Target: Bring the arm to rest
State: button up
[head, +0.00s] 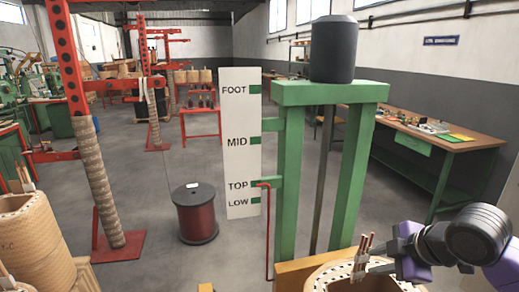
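My arm reaches in from the right edge at the lower right, with dark and purple links. Its end, my gripper (384,268), is small in the picture and sits just right of several upright copper leads (365,244). The leads rise from a tan wound coil (335,278) at the bottom edge. I cannot tell whether the gripper touches the leads or whether its fingers are open or shut.
A green frame (292,170) with a dark cylinder (333,50) on top stands behind the coil. A white board (240,145) reads FOOT, MID, TOP, LOW. A red spool (196,215) and another coil (35,243) are left. A workbench (440,142) stands right.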

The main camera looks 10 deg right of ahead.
jog(key=w+a+r+m+t+y, duration=0.35)
jog(key=w+a+r+t, duration=0.25)
jog(key=a+r, duration=0.3)
jog(key=s+a+r+m+t+h, duration=0.2)
jog(key=s+r+m+t+h, duration=0.1)
jog(key=r+m+t, duration=0.5)
jog(key=s+a+f+g, duration=0.2)
jog(key=s+f, duration=0.5)
jog(key=s, duration=0.6)
jog(key=s+a+f+m+g+h, duration=0.1)
jog(key=s+f+g, duration=0.1)
jog(key=s+f, duration=0.6)
jog(key=s+a+f+m+g+h, duration=0.1)
jog(key=s+f, duration=0.7)
jog(key=s, duration=1.2)
jog(key=shift+a+f+g, duration=0.2)
jog(key=shift+a+g, duration=0.5)
jog(key=shift+a, duration=0.15)
jog(key=shift+m, duration=0.25)
